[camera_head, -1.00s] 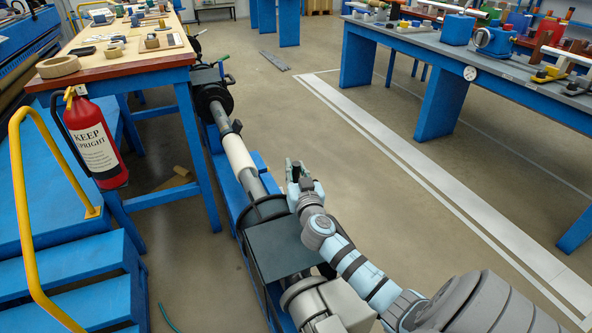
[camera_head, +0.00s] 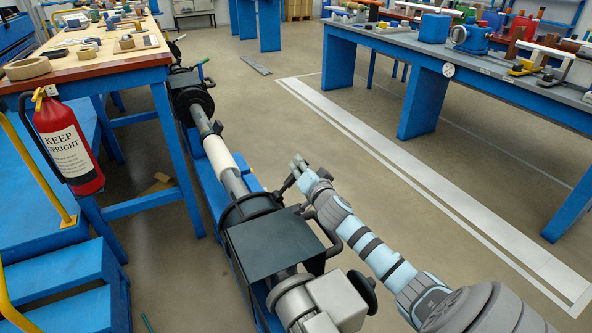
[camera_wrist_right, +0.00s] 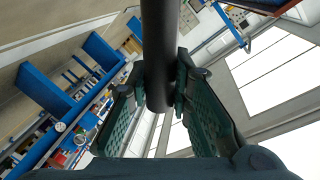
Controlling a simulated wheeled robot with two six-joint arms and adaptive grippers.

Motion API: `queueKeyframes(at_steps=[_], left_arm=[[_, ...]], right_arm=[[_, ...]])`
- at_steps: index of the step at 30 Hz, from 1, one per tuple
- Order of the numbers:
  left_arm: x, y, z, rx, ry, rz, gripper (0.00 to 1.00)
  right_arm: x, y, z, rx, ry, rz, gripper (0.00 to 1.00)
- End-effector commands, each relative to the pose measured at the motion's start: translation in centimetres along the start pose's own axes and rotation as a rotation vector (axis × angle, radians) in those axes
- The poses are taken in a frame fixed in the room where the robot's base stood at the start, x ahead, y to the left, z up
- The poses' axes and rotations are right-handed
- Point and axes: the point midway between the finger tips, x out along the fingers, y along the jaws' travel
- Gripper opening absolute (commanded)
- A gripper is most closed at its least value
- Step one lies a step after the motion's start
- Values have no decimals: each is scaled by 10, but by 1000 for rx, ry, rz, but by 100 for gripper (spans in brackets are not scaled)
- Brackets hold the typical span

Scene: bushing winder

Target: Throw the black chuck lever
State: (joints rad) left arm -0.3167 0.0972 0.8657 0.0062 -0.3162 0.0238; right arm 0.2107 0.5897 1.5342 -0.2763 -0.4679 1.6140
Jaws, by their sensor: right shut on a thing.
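The black chuck lever (camera_wrist_right: 160,40) is a dark round bar that runs between the fingers of my right gripper (camera_wrist_right: 160,82) in the right wrist view. In the head view my right gripper (camera_head: 298,167) is at the right side of the winder's dark chuck (camera_head: 246,208). A dark part of the lever (camera_head: 285,186) shows there, slanting up beside the fingers, which hide the rest. My left gripper is not in view.
The winder carries a pale roll (camera_head: 218,153) on its shaft, and a dark box cover (camera_head: 272,243) sits near my right forearm. A fire extinguisher (camera_head: 68,145) hangs at left by a workbench (camera_head: 95,80). Open floor (camera_head: 400,215) lies to the right.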

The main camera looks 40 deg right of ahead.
Motion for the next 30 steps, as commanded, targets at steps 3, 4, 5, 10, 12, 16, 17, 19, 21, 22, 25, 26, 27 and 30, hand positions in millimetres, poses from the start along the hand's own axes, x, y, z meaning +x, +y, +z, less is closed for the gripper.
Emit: queueKeyframes(at_steps=[3, 4, 5, 10, 12, 16, 17, 19, 21, 22, 25, 26, 27, 30], left_arm=[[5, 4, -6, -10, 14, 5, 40], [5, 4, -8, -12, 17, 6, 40], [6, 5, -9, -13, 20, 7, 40], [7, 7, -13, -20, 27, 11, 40], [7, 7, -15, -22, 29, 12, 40], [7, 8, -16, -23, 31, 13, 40], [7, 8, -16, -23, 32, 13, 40], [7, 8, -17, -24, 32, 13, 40], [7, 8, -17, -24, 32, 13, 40], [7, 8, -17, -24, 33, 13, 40], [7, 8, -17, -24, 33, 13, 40], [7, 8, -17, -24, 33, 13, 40], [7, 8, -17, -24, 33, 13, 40], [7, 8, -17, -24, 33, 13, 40]], right_arm=[[4, 15, 4, 103, -23, 8, 0], [5, 17, 4, 129, -29, 7, 0], [6, 20, 5, 154, -33, 7, 0], [10, 32, 8, 283, -58, 10, 0], [11, 37, 8, 325, -66, 11, 0], [12, 43, 11, 388, -78, 11, 0], [13, 44, 11, 400, -80, 11, 0], [13, 46, 12, 420, -84, 10, 0], [14, 47, 13, 437, -88, 10, 0], [14, 47, 13, 442, -89, 10, 0], [14, 48, 14, 454, -91, 11, 0], [14, 49, 14, 457, -91, 11, 0], [14, 49, 14, 459, -92, 11, 0], [14, 49, 14, 461, -92, 11, 0]])
